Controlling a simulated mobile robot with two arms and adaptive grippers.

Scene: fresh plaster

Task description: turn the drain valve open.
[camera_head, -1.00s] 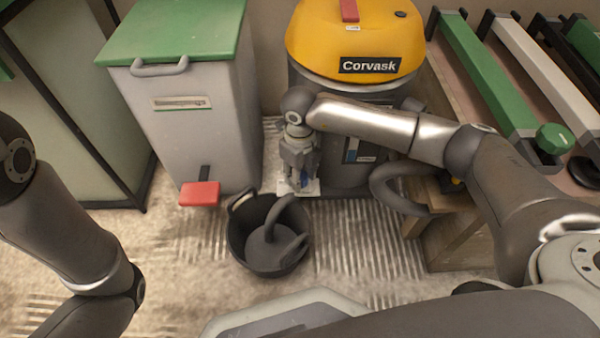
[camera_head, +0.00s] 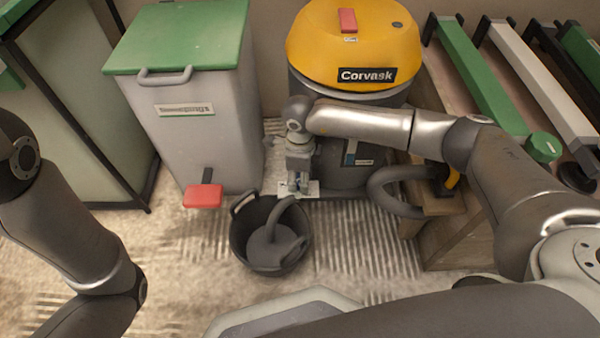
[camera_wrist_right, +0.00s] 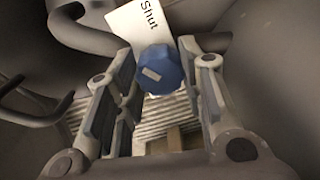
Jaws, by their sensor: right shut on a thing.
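The drain valve has a blue faceted knob (camera_wrist_right: 160,70) in the right wrist view, with a white plate (camera_wrist_right: 137,28) reading "Shut" behind it. The valve sits low on the front of the grey vacuum drum (camera_head: 348,178) with the yellow "Corvask" lid (camera_head: 350,40). My right gripper (camera_head: 299,183) reaches down to it from above. Its fingers (camera_wrist_right: 165,88) stand on either side of the knob, shut on it. In the head view the gripper mostly hides the knob. My left arm shows at the left edge, but its gripper is out of view.
A black bucket (camera_head: 240,238) with a grey hose end inside stands just below the valve. A grey bin (camera_head: 188,138) with a green lid and red pedal (camera_head: 203,196) stands to the left. A wooden bench (camera_head: 455,240) is at right.

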